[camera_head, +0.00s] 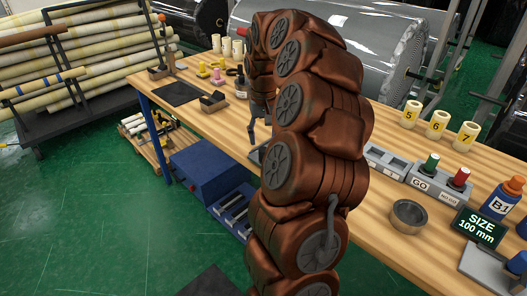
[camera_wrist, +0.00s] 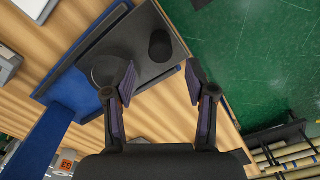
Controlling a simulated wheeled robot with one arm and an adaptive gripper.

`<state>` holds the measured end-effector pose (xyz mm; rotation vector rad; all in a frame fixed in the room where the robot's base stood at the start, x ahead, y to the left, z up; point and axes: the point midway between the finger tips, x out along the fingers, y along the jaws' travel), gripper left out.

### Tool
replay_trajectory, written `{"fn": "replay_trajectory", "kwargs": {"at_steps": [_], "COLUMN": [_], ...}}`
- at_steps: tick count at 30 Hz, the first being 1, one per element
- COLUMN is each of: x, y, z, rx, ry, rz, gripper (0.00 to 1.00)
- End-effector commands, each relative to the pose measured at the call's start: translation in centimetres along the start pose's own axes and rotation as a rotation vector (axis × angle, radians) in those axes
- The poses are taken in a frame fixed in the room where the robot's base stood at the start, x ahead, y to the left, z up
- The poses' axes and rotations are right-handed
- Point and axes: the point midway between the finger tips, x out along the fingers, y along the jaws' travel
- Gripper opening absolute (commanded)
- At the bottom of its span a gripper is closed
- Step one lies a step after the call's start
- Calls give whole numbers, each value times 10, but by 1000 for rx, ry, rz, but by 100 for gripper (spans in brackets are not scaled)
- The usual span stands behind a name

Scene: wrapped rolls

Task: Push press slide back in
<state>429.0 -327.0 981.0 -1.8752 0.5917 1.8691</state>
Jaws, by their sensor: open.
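In the wrist view a dark grey plate, apparently the press slide (camera_wrist: 137,28), reaches over the table edge. It carries a short black upright knob (camera_wrist: 161,45) near its outer end and a round grey disc (camera_wrist: 104,70) further in. A blue press frame (camera_wrist: 50,130) borders it on the left. My gripper (camera_wrist: 161,80) is open above the plate, with its fingers apart and nothing between them. The knob lies ahead of the gap between the fingertips. In the head view my gripper (camera_head: 258,132) is at the table's front edge, and my arm hides most of the press.
The wooden table (camera_head: 385,215) holds numbered cups (camera_head: 438,124), a GO/NO GO gauge block (camera_head: 436,182) and a metal ring (camera_head: 408,216) to the right. A blue cabinet (camera_head: 212,170) stands below the front edge.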

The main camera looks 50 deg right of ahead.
Motion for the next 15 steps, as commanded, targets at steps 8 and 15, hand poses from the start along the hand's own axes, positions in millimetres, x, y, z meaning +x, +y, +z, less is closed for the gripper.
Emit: {"fn": "replay_trajectory", "kwargs": {"at_steps": [8,15], "x": [36,60], "y": [0,-1], "z": [3,3], "rx": [-1,-2], "ry": [-8,-6], "rz": [0,1], "gripper": [56,56]}}
